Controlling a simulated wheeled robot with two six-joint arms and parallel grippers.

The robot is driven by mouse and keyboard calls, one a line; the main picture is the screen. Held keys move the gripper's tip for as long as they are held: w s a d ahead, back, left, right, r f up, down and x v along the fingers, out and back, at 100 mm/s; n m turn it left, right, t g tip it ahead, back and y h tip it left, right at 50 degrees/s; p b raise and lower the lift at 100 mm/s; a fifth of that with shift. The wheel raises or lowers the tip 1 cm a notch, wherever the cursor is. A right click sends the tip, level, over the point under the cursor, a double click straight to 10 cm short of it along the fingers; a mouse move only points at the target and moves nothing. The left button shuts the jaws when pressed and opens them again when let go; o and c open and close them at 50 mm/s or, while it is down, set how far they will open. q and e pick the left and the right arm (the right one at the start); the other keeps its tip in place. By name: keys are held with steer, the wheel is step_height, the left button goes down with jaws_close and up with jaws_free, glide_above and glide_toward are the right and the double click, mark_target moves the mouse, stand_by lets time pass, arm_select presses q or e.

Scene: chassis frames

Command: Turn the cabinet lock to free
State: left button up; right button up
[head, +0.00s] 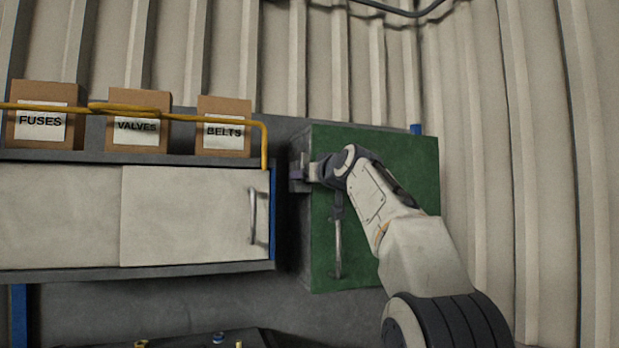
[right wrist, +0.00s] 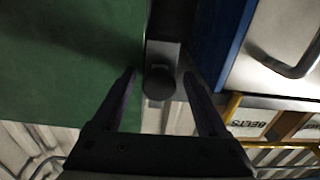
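The green cabinet (head: 390,155) hangs on the back wall, with a vertical metal handle (head: 338,248) on its front. In the right wrist view its green face (right wrist: 70,50) fills the upper left. A dark round knob (right wrist: 158,84) on a grey plate (right wrist: 162,52), apparently the lock, sits at the cabinet's edge. My right gripper (right wrist: 159,76) is open, with a finger on each side of the knob and visible gaps to both. My left gripper is not in view.
A white sliding-door cupboard (head: 190,212) with a handle (head: 252,215) stands close left of the green cabinet. Boxes marked FUSES (head: 42,120), VALVES (head: 138,125) and BELTS (head: 224,130) stand above it behind a yellow rail (head: 190,112).

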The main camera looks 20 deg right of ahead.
steer(key=shift+s, duration=0.1)
steer(key=s+b, duration=0.6)
steer(key=s, duration=0.4)
steer(key=shift+s+d, duration=0.15)
